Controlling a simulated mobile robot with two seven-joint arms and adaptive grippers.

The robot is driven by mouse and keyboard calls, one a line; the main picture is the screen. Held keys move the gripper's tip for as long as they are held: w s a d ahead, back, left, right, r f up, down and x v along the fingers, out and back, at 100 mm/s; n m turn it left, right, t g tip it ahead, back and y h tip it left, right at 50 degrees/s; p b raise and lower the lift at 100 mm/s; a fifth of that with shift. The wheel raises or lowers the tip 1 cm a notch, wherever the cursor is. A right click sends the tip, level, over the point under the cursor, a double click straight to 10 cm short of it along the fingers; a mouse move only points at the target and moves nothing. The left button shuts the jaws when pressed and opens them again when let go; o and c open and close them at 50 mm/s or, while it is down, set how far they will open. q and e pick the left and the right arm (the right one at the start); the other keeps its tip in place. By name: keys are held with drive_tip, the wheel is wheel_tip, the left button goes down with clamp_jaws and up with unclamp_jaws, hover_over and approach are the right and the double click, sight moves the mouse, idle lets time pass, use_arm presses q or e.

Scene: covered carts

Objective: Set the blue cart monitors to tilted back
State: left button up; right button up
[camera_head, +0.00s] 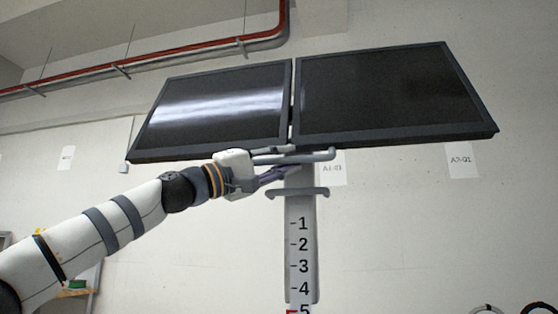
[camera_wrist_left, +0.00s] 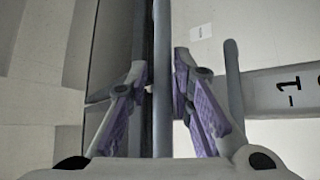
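Two dark monitors hang side by side on the cart, a left one (camera_head: 215,105) and a right one (camera_head: 395,95). Their screens slope in the head view; I cannot tell the exact tilt. A grey handle bar (camera_head: 318,156) runs below them, in front of the pale numbered column (camera_head: 300,235). My left gripper (camera_head: 282,162) is at the left end of this bar. My right gripper is out of view.
A second grey crossbar (camera_head: 298,192) sits lower on the column. Paper labels (camera_head: 462,160) are on the pale wall behind. A red pipe (camera_head: 180,57) runs high at the upper left. The space right of the column is clear.

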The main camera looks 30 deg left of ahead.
use_arm(q)
drive_tip(key=v, duration=1.2)
